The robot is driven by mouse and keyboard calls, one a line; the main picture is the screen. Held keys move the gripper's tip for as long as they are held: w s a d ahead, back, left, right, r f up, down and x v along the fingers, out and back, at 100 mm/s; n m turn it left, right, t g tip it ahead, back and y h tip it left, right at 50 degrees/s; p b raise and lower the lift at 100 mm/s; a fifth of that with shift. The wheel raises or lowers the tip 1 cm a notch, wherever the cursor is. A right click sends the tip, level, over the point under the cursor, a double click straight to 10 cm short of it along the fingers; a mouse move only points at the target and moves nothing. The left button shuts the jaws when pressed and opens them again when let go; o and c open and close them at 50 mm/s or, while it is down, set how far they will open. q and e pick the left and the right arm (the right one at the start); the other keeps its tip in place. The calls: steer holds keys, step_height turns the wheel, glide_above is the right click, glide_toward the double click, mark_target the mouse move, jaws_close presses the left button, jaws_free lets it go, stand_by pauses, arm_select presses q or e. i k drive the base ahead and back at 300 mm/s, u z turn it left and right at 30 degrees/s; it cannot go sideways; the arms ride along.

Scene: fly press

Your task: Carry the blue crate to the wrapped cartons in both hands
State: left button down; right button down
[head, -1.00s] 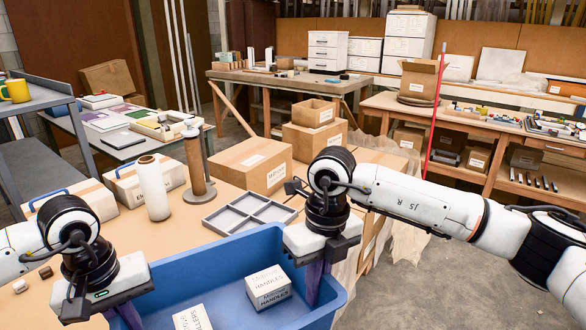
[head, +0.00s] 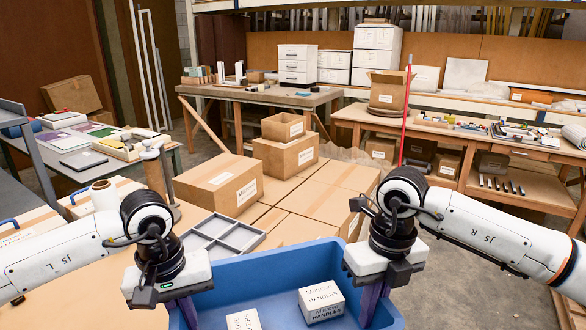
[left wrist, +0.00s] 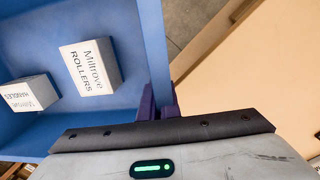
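The blue crate (head: 275,268) is in front of me in the head view. It holds small white boxes, one labelled handles (head: 321,303) and one labelled rollers (left wrist: 83,67). My left gripper (head: 184,310) is at its left wall; in the left wrist view its purple fingers (left wrist: 157,107) straddle the wall and look shut on it. My right gripper (head: 373,303) has its purple fingers at the right wall and looks shut on it too. The wrapped cartons (head: 318,201), a low block of brown boxes with loose film, lie just beyond the crate. The crate's underside is hidden.
Two loose cartons (head: 219,184) (head: 286,154) stand on the block. A red pole (head: 405,108) stands by the right workbench (head: 470,134). Floor at right is clear.

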mark_target(338, 186)
steer(key=z, duration=0.55)
steer(key=i, duration=0.95)
steer(key=z, duration=0.9)
steer(key=i, duration=3.25)
steer(key=u, duration=1.1)
steer(key=i, duration=0.6)
steer(key=u, duration=1.2)
steer(key=i, duration=0.65)
steer(key=u, duration=0.55)
